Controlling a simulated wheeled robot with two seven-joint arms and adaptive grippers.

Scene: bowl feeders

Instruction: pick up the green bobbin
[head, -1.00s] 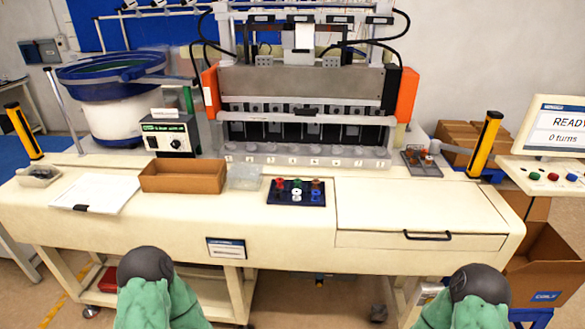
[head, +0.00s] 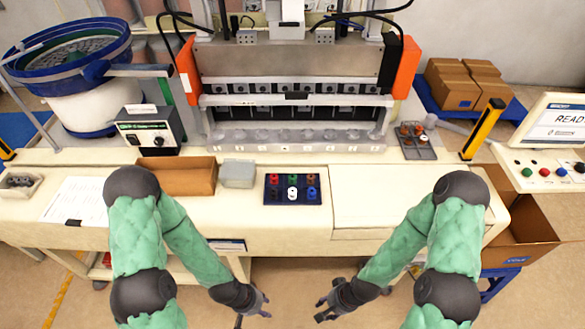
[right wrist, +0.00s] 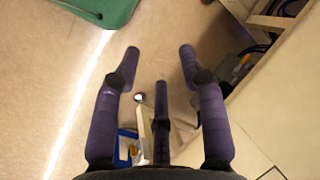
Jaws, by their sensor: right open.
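The green bobbin (head: 292,179) stands in the middle of the back row on a dark blue tray (head: 282,203) on the bench. Red, brown, black, white and blue bobbins stand around it. My left gripper (head: 258,308) is open and empty, low in front of the bench's front edge. My right gripper (head: 324,304) is open beside it, also in front of the bench and apart from the tray. In the right wrist view its spread fingers (right wrist: 160,75) hold nothing, with floor below them. The bobbins do not show in that view.
A grey tray with parts (head: 417,150) lies at the back right. The bench top right of the tray is clear.

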